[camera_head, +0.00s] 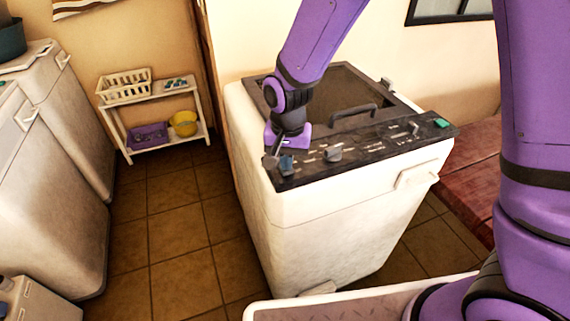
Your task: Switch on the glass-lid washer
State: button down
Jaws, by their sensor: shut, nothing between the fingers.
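The glass-lid washer (330,225) stands in the middle, white, with a dark see-through lid (350,92) that is closed and has a dark handle (352,115). Its black control panel (375,150) runs along the front top edge. On the panel are a blue control (287,164) at the left end, a grey knob (333,153), a small light-coloured control (415,128) and a green one (441,123) at the right end. My gripper (270,161) is shut and empty, right beside the blue control at the panel's left end. I cannot tell whether it touches it.
Other white machines (65,130) stand at the left. A white shelf (160,95) by the back wall holds a white basket (125,87), a purple bin (148,135) and a yellow bucket (184,123). Tiled floor (180,235) is clear between the left machines and the washer.

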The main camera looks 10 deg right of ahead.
jog(key=shift+f, duration=0.45)
jog(key=shift+r, duration=3.5)
jog(key=shift+d+r, duration=0.1)
jog(key=s+d+r+n+t, duration=0.1)
jog(key=s+d+r, duration=0.1)
jog(key=d+r, duration=0.5)
jog(key=s+d+r+t, duration=0.1)
jog(key=s+d+r, duration=0.2)
jog(key=d+r, duration=0.4)
jog(key=s+d+r+n+t, duration=0.1)
jog(key=s+d+r, duration=0.2)
jog(key=s+d, duration=0.2)
jog(key=s+d+r+t, duration=0.2)
jog(key=s+d+r, duration=0.2)
jog(key=s, duration=0.4)
jog(key=shift+s+d+n, duration=0.3)
jog(key=shift+d+n, duration=0.1)
jog(key=shift+d, duration=0.3)
